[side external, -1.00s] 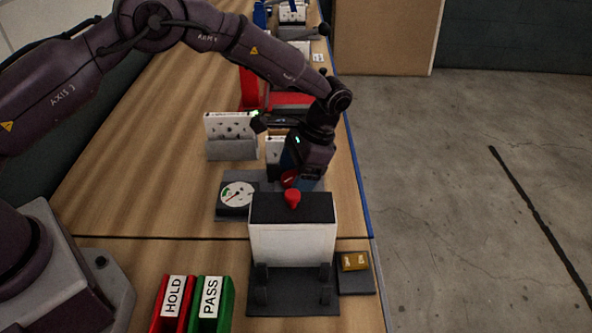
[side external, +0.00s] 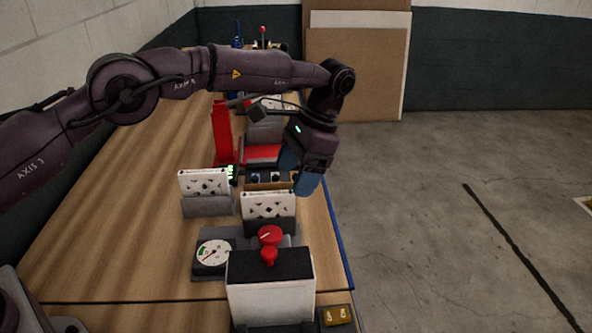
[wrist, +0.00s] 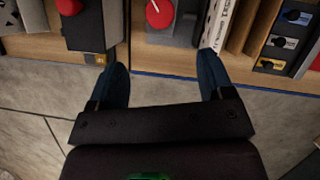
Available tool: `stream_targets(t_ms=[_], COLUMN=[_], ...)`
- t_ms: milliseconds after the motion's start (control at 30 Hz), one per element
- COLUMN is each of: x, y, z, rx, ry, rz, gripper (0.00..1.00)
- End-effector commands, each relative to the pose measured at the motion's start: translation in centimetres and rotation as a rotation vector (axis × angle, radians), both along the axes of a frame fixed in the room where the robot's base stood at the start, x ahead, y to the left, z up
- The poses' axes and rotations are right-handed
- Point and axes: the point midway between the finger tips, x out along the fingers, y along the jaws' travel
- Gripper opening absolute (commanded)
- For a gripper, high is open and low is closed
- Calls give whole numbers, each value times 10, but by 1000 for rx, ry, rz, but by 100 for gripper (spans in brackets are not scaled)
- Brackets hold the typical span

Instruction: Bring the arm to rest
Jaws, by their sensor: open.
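My gripper (side external: 308,188) hangs at the end of the bent arm, above the table's right side and higher than the red knobs. In the wrist view my gripper (wrist: 164,70) has its two blue fingers spread apart with nothing between them. A red dial knob (side external: 270,235) with a white mark stands on a grey fixture; it also shows in the wrist view (wrist: 160,13), beyond the fingertips. A second red knob (side external: 268,257) sits on the black-topped white box (side external: 270,298). The fingertips touch nothing that I can see.
A round gauge (side external: 212,253) lies left of the dial knob. White patterned filters stand in grey holders (side external: 207,205), (side external: 268,228). A red stand (side external: 222,135) is further back. The table's left side (side external: 130,190) is clear, and open floor lies right of its blue edge.

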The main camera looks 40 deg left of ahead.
Motion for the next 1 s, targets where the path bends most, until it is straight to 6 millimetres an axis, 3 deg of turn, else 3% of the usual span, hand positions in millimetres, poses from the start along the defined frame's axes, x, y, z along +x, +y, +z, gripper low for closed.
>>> stream_targets(t_ms=[333,467,533,767,1000], x=[4,-4,-11,-46,-109], y=[-2,-4,-4,17,53], z=[-2,-27,-27,20,80], rx=[-5,-12,-20,-54,-97], ry=[-26,-25,-38,-159,-326], rz=[10,24,34,105,212], gripper=[74,74,74,74,74])
